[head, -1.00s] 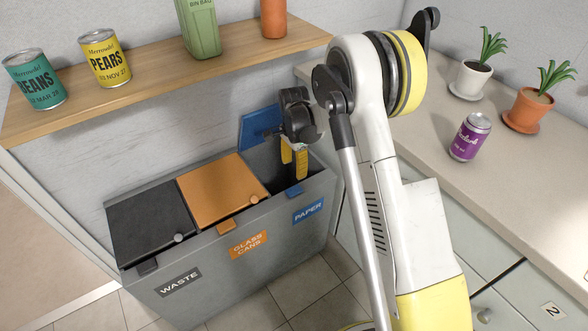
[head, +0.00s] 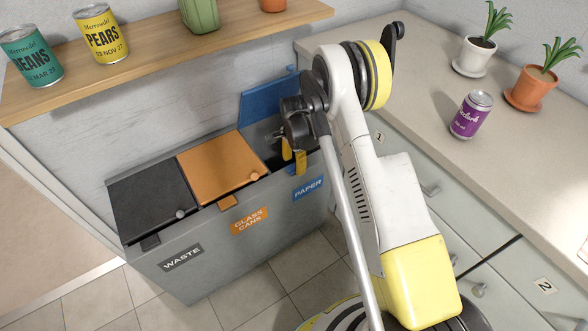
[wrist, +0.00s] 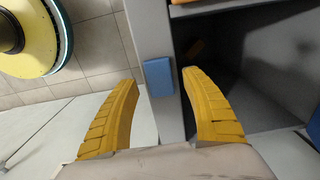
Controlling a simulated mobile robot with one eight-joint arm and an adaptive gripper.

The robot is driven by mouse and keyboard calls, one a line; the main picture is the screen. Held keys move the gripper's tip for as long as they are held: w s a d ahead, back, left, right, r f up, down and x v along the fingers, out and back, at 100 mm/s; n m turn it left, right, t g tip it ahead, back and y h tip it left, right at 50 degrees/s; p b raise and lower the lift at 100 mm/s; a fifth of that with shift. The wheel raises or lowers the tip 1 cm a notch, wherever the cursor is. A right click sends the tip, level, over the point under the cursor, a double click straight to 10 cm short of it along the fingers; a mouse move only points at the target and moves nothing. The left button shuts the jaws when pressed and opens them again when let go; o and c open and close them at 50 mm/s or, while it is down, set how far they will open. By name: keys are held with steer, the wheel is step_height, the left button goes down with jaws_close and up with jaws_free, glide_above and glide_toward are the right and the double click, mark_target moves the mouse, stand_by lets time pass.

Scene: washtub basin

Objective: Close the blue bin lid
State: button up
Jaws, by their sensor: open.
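The blue lid (head: 262,102) of the paper bin stands raised, leaning back toward the wall in the head view. The paper compartment under it is uncovered. Its dark inside (wrist: 255,85) shows in the wrist view. My gripper (head: 294,158) is open and empty at the compartment's front edge, in front of the raised lid and apart from it. In the wrist view, my gripper's yellow fingers (wrist: 160,78) lie either side of the bin's front wall. A small blue tab (wrist: 158,76) on that wall shows between the fingertips. Contact with the wall cannot be told.
The orange glass/cans lid (head: 218,168) and black waste lid (head: 150,198) are shut, left of the paper bin. A wooden shelf (head: 160,58) with cans hangs above. A counter (head: 420,85) with a purple can (head: 471,115) and potted plants is at right.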

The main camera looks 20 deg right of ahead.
steer(key=shift+f, duration=0.7)
jaws_close()
jaws_free()
